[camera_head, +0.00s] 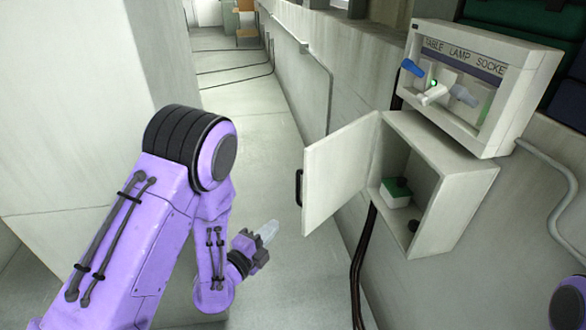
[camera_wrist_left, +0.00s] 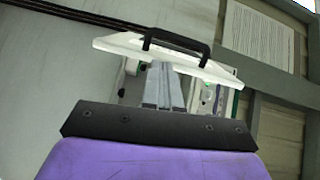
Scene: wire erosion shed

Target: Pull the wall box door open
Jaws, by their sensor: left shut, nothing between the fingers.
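The wall box (camera_head: 440,215) is a pale open-fronted box on the wall at the right. Its door (camera_head: 338,172) stands wide open, swung out to the left, with a black handle (camera_head: 299,188) on its free edge. In the left wrist view the door (camera_wrist_left: 190,62) shows edge-on with its handle (camera_wrist_left: 175,42) beyond my fingers. My left gripper (camera_head: 268,233) is shut and empty, to the left of the door and lower in the picture, apart from the handle. Only a purple piece of my right arm shows at the lower right edge; its gripper is out of view.
Inside the box is a green and white block (camera_head: 397,191) with dark round parts. Above it hangs a panel (camera_head: 480,85) labelled "TABLE LAMP SOCKE". Dark cables (camera_head: 361,265) run down the wall below. The floor (camera_head: 262,150) left of the door is clear.

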